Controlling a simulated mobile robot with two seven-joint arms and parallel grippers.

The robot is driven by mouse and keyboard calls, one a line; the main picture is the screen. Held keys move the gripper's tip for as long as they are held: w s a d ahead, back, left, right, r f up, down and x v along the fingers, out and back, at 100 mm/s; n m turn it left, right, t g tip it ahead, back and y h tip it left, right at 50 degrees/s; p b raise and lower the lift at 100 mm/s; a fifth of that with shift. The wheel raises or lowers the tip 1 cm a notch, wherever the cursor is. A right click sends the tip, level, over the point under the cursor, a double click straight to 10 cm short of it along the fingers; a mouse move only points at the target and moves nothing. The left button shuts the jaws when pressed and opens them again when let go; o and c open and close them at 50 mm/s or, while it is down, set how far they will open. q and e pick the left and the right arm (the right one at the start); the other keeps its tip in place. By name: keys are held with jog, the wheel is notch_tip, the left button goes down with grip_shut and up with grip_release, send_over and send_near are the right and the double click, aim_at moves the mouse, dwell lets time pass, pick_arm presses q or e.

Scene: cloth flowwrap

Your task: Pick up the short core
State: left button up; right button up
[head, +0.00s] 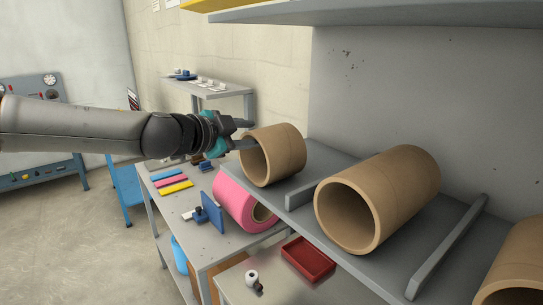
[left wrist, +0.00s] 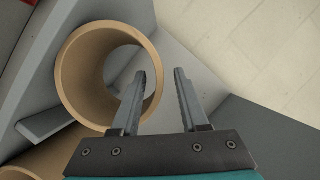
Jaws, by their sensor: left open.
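The short core (head: 279,155) is a brown cardboard tube lying on its side on the grey shelf, its open end turned toward the left. My left gripper (head: 246,134) is at the rim of this core in the head view. In the left wrist view the core (left wrist: 76,82) shows its round mouth, and my left gripper (left wrist: 159,76) is open. One finger overlaps the core's mouth and the other is outside the rim, on the right. I cannot tell whether either finger touches the wall. My right gripper is not in view.
A longer brown core (head: 402,190) lies right of a low grey divider (head: 301,194). Another divider (head: 447,247) and a partly cut-off core (head: 517,270) are further right. Below are a pink roll (head: 236,200) and a red tray (head: 308,259).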

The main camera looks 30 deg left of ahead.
pick_arm(q)
grip_shut()
dwell(0.4)
dwell(1.1)
